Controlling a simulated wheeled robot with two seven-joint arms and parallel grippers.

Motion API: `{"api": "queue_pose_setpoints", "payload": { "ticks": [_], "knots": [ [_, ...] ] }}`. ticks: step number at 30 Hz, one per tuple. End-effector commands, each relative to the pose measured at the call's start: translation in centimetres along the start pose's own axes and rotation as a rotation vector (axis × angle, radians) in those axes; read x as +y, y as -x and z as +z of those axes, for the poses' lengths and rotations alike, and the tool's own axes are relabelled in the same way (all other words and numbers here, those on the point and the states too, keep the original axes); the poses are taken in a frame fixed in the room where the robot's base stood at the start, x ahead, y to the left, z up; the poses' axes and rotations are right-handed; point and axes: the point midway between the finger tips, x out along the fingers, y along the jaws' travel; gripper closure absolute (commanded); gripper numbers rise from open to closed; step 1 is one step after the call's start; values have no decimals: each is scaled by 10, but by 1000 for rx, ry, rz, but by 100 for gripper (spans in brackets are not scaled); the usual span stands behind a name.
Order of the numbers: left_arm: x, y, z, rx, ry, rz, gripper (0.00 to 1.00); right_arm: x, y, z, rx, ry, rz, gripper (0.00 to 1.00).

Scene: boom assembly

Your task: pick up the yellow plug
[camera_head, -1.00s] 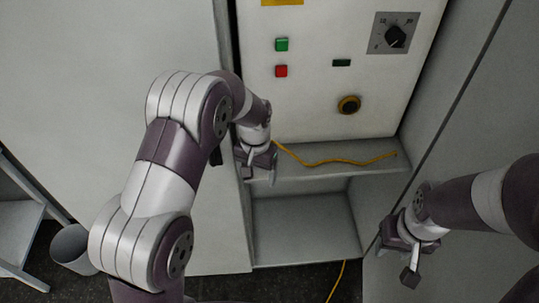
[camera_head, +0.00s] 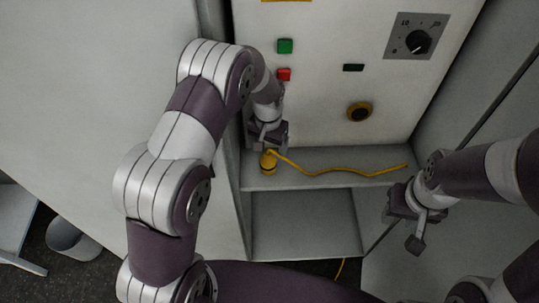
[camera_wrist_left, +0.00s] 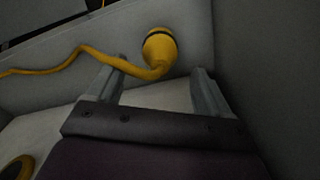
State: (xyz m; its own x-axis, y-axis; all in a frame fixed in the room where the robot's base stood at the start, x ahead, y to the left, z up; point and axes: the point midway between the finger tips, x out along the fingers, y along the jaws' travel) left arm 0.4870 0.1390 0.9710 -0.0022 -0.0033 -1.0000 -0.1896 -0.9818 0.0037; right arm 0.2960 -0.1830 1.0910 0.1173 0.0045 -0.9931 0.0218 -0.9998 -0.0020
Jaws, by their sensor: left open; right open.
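The yellow plug (camera_head: 268,163) stands on the shelf near its left end, with a dark band around it and a yellow cable (camera_head: 335,171) running off to the right. My left gripper (camera_head: 268,146) is just above and behind the plug. In the wrist view its two fingers (camera_wrist_left: 160,80) are apart with nothing clamped between them. My right gripper (camera_head: 409,228) hangs empty at the right, far from the plug.
The shelf (camera_head: 330,158) lies below a white panel (camera_head: 315,95) with a green button (camera_head: 285,46), a red button (camera_head: 284,74), a dial (camera_head: 418,41) and a round yellow-ringed socket (camera_head: 359,112). Cabinet walls stand close on both sides. A grey bin (camera_head: 72,240) is on the floor.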

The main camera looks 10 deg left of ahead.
Motion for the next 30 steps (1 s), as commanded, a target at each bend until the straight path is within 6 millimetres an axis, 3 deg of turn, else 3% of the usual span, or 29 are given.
{"api": "queue_pose_setpoints", "payload": {
  "ticks": [13, 21, 23, 28, 30],
  "knots": [
    [0, -68, 0, -1, 0, 0, 20, 0, 17, -2, 0, 0, 0, 57],
    [0, -76, 0, 1, 0, 0, 20, 0, 16, -2, 0, 0, 0, 57],
    [0, -76, 0, 1, 0, 0, 36, 0, 16, -2, 0, 0, 0, 57],
    [0, -76, 0, 1, 0, 0, 91, 0, 16, -2, 0, 0, 0, 57],
    [0, -76, -1, 2, 0, 0, 93, 0, 16, -2, 0, 0, 0, 57]
  ]
}}
